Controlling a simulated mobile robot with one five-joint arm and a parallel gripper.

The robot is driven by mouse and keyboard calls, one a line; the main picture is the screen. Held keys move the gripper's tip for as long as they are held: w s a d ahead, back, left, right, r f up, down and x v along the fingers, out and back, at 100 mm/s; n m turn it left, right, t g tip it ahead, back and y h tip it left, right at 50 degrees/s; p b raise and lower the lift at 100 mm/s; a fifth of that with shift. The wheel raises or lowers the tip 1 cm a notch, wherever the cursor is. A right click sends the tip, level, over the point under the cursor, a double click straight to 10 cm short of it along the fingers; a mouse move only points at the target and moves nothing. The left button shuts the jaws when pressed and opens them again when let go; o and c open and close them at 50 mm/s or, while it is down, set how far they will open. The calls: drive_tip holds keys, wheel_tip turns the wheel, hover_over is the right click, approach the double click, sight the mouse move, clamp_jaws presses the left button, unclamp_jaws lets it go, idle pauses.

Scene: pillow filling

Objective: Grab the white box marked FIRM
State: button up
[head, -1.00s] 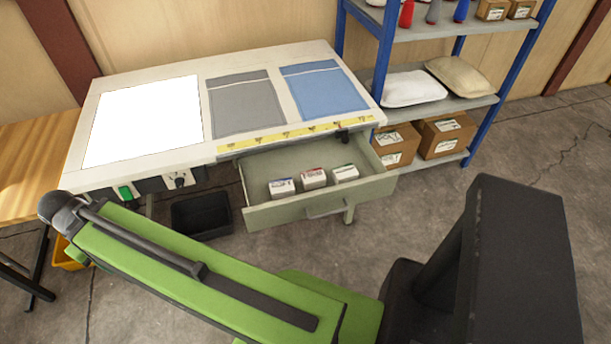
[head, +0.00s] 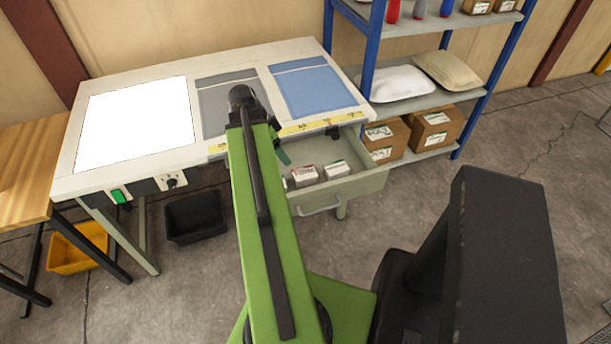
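The open drawer (head: 366,184) under the worktable holds small white boxes. One with a reddish mark (head: 304,176) and one with a green mark (head: 337,170) show just right of my green arm. A third box at the left is almost wholly hidden behind the arm. The lettering is too small to read, so I cannot tell which box says FIRM. My arm reaches forward over the table's front edge and the drawer's left part.
The worktable (head: 140,178) carries a bright white panel (head: 135,122), a grey cloth (head: 213,105) and a blue cloth (head: 312,90). A blue-framed shelf (head: 400,102) with pillows and cartons stands at right. A black bin (head: 195,217) and a yellow bin (head: 77,247) stand below.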

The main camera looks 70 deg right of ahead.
sight(303, 173)
drive_tip(key=shift+m, duration=0.4)
drive_tip(key=b+x, duration=0.3)
drive_tip(key=x, duration=0.1)
drive_tip(key=b+x, duration=0.4)
drive_tip(key=s+b+x, duration=0.1)
drive_tip(key=b+x, duration=0.3)
drive_tip(key=shift+d, duration=0.25)
drive_tip(key=shift+s+d+f+b, duration=0.1)
drive_tip(key=shift+s+f+b, duration=0.1)
drive_tip(key=shift+b, duration=0.1)
drive_tip(key=shift+r, duration=0.1)
drive_tip(key=b+x, duration=0.4)
drive_tip(key=x, duration=0.1)
drive_tip(key=shift+b, duration=0.35)
drive_tip(key=c, duration=1.5)
drive_tip(key=shift+r, duration=0.1)
wheel_tip(303, 173, up, 10)
drive_tip(key=p, duration=1)
drive_tip(key=shift+r+p, duration=0.1)
drive_tip(key=shift+p, duration=0.2)
